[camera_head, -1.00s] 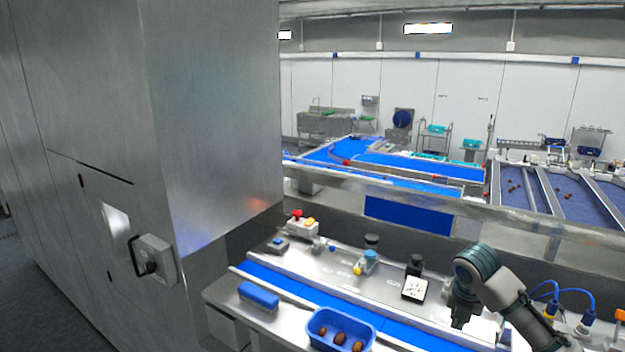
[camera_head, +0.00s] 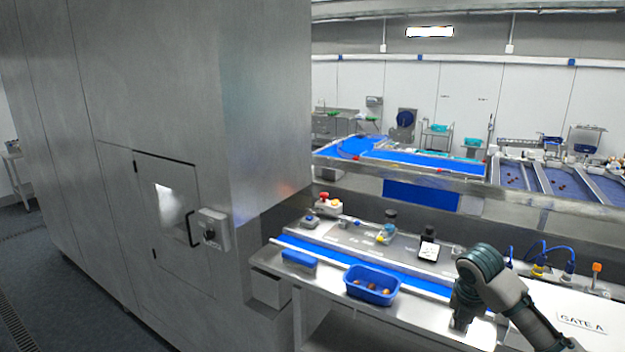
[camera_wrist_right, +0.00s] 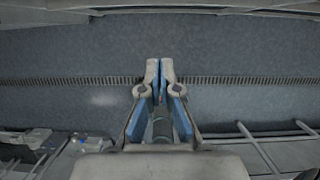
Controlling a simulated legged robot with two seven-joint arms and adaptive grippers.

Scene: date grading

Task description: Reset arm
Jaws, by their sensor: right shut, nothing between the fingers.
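My right gripper (camera_head: 461,322) hangs over the right part of the workbench in the head view, to the right of the blue tray. In the right wrist view its two blue-lined fingers (camera_wrist_right: 160,75) meet at the tips, with nothing between them and grey floor behind. My left gripper is not in view. The blue tray (camera_head: 372,294) holds a few brown dates and stands near the bench's front edge, apart from my right gripper.
A blue block (camera_head: 298,258) lies left of the tray, beside the blue conveyor strip (camera_head: 345,263). A tall steel cabinet (camera_head: 265,110) fills the left. Blue cables (camera_head: 545,246) rise behind my right arm. Open floor (camera_head: 75,270) lies at the lower left.

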